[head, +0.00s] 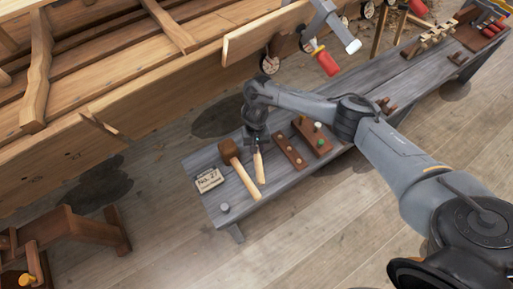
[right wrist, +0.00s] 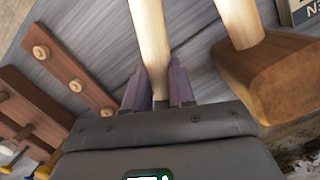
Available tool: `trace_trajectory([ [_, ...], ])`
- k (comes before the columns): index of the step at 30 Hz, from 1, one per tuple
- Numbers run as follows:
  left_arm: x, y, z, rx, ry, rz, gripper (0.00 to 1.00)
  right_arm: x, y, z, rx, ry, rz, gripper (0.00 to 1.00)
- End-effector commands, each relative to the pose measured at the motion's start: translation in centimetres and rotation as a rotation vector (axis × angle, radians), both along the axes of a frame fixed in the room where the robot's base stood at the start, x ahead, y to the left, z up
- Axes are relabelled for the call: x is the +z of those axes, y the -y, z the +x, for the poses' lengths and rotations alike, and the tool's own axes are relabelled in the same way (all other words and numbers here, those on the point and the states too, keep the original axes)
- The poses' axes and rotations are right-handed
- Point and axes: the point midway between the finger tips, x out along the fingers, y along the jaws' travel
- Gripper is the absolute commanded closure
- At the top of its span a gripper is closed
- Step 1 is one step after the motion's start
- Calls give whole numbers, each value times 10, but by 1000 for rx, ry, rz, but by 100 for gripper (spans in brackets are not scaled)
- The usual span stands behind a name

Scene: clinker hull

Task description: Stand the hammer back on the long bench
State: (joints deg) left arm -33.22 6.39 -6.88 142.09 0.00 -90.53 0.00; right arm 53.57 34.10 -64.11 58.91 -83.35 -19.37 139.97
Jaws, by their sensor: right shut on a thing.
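My right gripper (head: 257,149) is shut on a pale wooden handle, which looks like the hammer (head: 259,168). In the right wrist view this handle (right wrist: 150,40) runs between the two fingers (right wrist: 159,92). The hammer's head does not show; the gripper hides that end. The handle is over the near end of the grey long bench (head: 222,196); I cannot tell whether it touches the top. A wooden mallet (head: 229,150) lies close beside it on the left, and on the right in the right wrist view (right wrist: 270,80). My left gripper is not in view.
A card (head: 208,180) and a small grey piece (head: 225,208) lie at the bench's near end. Brown pegged blocks (head: 289,147) stand just right of the gripper. The plank hull (head: 150,110) runs behind, with a red-handled clamp (head: 326,62) on it.

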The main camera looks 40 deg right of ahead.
Motion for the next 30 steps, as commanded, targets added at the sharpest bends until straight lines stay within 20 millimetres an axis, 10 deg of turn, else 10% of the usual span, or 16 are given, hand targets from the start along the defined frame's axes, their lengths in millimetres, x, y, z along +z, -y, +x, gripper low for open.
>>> trace_trajectory([
  [10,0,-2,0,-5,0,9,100,-6,0,1,-1,1,0,100],
  [11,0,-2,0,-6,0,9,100,-6,0,1,-1,2,1,73],
  [16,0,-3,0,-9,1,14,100,-6,0,1,-1,1,0,47],
  [30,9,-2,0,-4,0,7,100,2,0,0,-1,0,0,46],
])
